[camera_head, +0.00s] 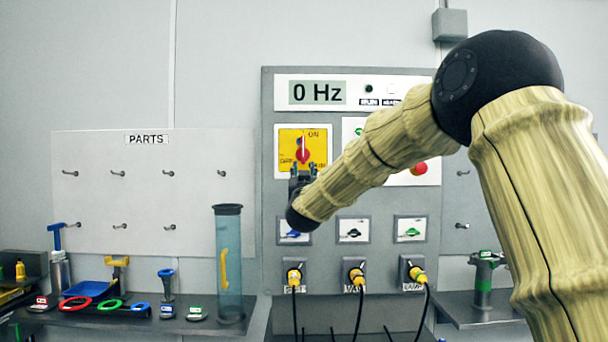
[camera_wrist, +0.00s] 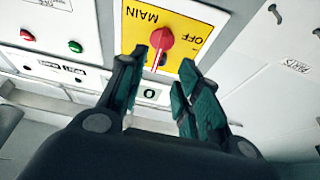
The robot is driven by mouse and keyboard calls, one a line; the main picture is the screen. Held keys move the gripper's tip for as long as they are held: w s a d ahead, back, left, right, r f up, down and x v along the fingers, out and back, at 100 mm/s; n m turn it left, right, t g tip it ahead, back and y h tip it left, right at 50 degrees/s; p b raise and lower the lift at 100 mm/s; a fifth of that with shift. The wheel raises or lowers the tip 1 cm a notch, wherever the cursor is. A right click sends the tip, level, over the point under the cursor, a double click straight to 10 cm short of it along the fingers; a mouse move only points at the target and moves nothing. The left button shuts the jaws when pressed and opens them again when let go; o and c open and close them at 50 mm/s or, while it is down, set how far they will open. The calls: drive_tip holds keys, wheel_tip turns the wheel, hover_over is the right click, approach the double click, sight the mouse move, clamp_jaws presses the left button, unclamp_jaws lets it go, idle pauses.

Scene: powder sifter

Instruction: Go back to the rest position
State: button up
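My gripper (camera_head: 303,172) is raised in front of the control panel (camera_head: 268,230), just below the red rotary main switch (camera_head: 303,154) on its yellow plate (camera_head: 289,139). In the wrist view the fingers of my gripper (camera_wrist: 165,70) are spread apart with nothing between them. The red knob (camera_wrist: 174,48) is just beyond the tips; I cannot tell whether a finger touches it. The yellow plate (camera_wrist: 138,38) reads MAIN and OFF in that view. My arm reaches in from the right of the head view.
The panel display (camera_head: 317,92) reads 0 Hz. A clear tube (camera_head: 229,265) and several small parts stand on the left shelf; a grey-green tool (camera_head: 484,280) stands right.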

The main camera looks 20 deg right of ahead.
drive_tip(key=s+a+f+n+g+y, duration=0.1)
drive_tip(key=s+a+f+g+y, duration=0.15)
drive_tip(key=f, duration=1.95)
drive_tip(key=s+a+f+n+g+y, duration=0.15)
drive_tip(key=f+g, duration=0.25)
drive_tip(key=f, duration=1.8)
drive_tip(key=s+f+g+y, duration=0.1)
drive_tip(key=s+f, duration=0.4)
drive_tip(key=f, duration=0.3)
drive_tip(key=s+f+g, duration=0.2)
drive_tip(key=s+f, duration=0.3)
drive_tip(key=f, duration=0.4)
drive_tip(key=s+a+f+g+y, duration=0.1)
drive_tip(key=s+f+g, duration=0.5)
drive_tip(key=s+f, duration=1.7)
drive_tip(key=s+f+g, duration=0.2)
drive_tip(key=s+g, duration=0.1)
drive_tip(key=s, duration=1.2)
drive_tip(key=s+f+g, duration=0.2)
drive_tip(key=s+g, duration=0.1)
drive_tip(key=s, duration=1.2)
drive_tip(key=shift+s+a+f+n+y, duration=0.15)
drive_tip(key=shift+s+n+y, duration=0.15)
drive_tip(key=shift+s+n, duration=0.1)
